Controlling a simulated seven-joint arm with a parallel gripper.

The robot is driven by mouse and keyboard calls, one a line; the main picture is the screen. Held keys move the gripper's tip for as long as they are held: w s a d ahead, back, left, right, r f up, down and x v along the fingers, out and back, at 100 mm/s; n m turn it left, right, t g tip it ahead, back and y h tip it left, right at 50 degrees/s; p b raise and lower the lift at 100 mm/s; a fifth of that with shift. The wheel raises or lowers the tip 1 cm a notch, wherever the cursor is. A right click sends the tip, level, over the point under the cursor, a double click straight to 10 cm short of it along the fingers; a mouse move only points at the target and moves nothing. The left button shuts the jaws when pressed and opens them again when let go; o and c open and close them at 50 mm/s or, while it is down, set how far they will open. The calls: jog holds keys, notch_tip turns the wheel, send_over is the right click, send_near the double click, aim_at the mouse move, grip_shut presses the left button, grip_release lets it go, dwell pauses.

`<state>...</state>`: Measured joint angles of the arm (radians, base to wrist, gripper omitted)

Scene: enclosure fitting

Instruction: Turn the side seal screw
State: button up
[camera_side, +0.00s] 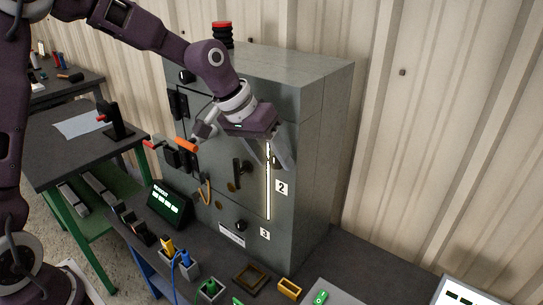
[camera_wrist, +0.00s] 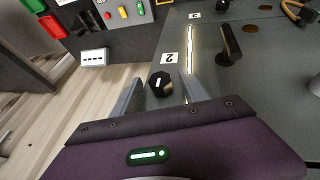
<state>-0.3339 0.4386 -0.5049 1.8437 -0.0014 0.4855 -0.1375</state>
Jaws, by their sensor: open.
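A black faceted knob (camera_wrist: 160,84) with a pale mark shows in the wrist view, near the cabinet's edge above the "2" label; I take it for the side seal screw. My gripper (camera_wrist: 164,80) is open, with one finger on each side of the knob in this view; I cannot tell whether they touch it. A lit vertical strip (camera_side: 269,192) runs down the front beside the "2" label (camera_side: 282,188).
A black handle (camera_side: 237,174) stands out left of the lit strip, and an orange-tipped lever (camera_side: 187,146) farther left. A lower black knob (camera_side: 240,226) sits near label "3". The bench in front holds a display (camera_side: 170,203) and several small parts. A corrugated wall stands behind.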

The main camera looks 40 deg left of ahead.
grip_shut()
dwell(0.3)
jog(key=y, duration=0.3)
jog(key=shift+d+r+m, duration=0.1)
jog(key=shift+d+m, duration=0.3)
jog(key=shift+d+m+y, duration=0.15)
jog(key=shift+m+y, duration=0.1)
jog(key=shift+y, duration=1.05)
jog(key=shift+d+m+y, duration=0.1)
jog(key=shift+m+y, duration=0.15)
jog(key=shift+y, duration=1.05)
grip_release()
